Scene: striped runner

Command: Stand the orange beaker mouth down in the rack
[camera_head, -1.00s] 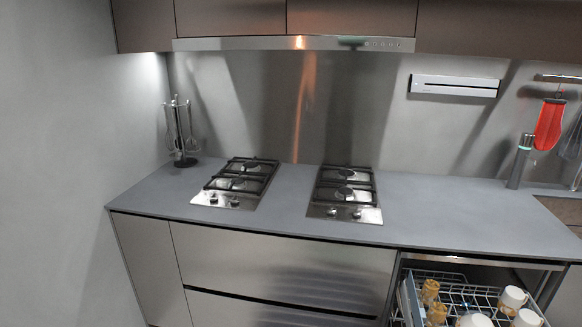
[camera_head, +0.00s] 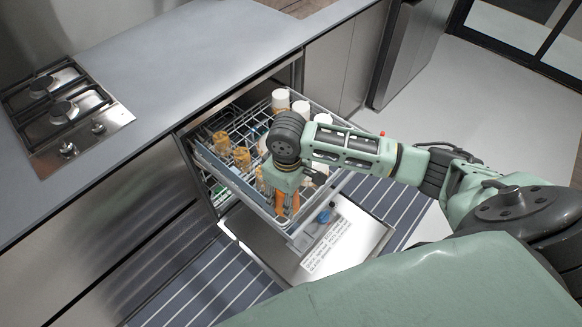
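The orange beaker (camera_head: 281,200) is at the fingers of my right gripper (camera_head: 287,195), at the front of the pulled-out rack (camera_head: 207,160). Orange shows on both sides of a finger, so the gripper looks shut on it. The gripper points down, and its wrist hides part of the rack behind. I cannot tell whether the beaker touches the rack or which way its mouth faces. My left gripper is not in view.
Amber glasses (camera_head: 221,143) stand at the rack's left, and white cups (camera_head: 280,100) at its back and right. The open dishwasher door (camera_head: 345,245) lies below, over a striped runner (camera_head: 205,290). The counter (camera_head: 190,60) and hob (camera_head: 65,110) are at the left.

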